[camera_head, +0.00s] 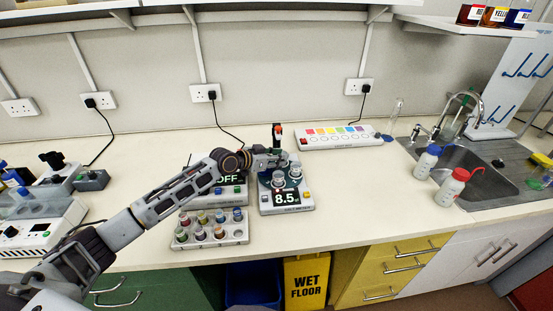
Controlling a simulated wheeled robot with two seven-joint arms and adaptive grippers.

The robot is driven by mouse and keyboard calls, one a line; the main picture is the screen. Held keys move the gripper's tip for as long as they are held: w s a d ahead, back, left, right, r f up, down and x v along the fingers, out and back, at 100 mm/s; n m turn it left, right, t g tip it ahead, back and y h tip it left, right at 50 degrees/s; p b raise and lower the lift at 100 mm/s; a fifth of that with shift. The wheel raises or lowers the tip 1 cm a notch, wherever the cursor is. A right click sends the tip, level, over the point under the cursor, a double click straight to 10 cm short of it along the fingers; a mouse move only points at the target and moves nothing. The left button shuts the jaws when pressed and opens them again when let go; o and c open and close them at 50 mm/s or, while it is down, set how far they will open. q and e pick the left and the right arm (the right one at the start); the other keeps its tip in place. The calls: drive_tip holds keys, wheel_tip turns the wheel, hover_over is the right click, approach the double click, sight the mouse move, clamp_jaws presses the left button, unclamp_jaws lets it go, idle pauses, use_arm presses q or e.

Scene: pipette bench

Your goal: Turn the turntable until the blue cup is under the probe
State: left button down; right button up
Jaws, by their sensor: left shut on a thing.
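The turntable unit (287,202) stands mid-bench, a pale box with a display reading 8.5. Its dark round plate carries small cups; two greyish ones show, a front-left cup (278,179) and a right-hand cup (295,171). I cannot tell which cup is blue. The probe (277,134), black and orange-red at the top, rises behind the plate; its lower end is hidden by my gripper. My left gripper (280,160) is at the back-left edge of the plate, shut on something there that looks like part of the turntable. My right gripper is out of view.
A rack of small capped vials (211,241) and a unit reading OFF (232,190) stand left of the turntable. A white strip with coloured squares (340,136) lies behind it. Two bottles (452,187) stand by the sink at right. The bench right of the turntable is clear.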

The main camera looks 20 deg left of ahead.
use_arm(q)
drive_tip(key=shift+r, duration=0.1)
drive_tip(key=c, duration=1.2)
unclamp_jaws()
drive_tip(key=v, duration=1.2)
